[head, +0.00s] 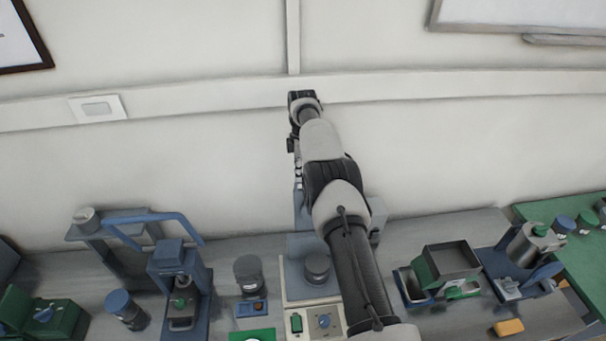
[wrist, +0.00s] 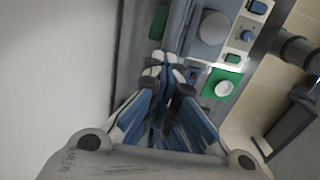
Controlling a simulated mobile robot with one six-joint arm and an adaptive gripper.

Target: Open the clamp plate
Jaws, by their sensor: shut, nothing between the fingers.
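My gripper (wrist: 165,75) is shut and empty in the wrist view, with its blue and grey fingers drawn together at the tips. In the head view my arm reaches over the middle bench machine (head: 300,292) and mostly hides its back part and my gripper. This machine has a blue-grey top with a round grey disc (head: 317,266), and a light front panel with a blue knob (head: 324,321) and a green switch (head: 296,323). The disc also shows in the wrist view (wrist: 213,27), beyond the fingertips. I cannot tell for sure which part is the clamp plate, or whether the fingers touch anything.
A blue press (head: 180,285) and a dark cylinder (head: 249,272) stand to the left. An open metal box (head: 452,262) and a blue stand with a steel cylinder (head: 530,245) stand to the right. The wall (head: 200,185) rises close behind the bench.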

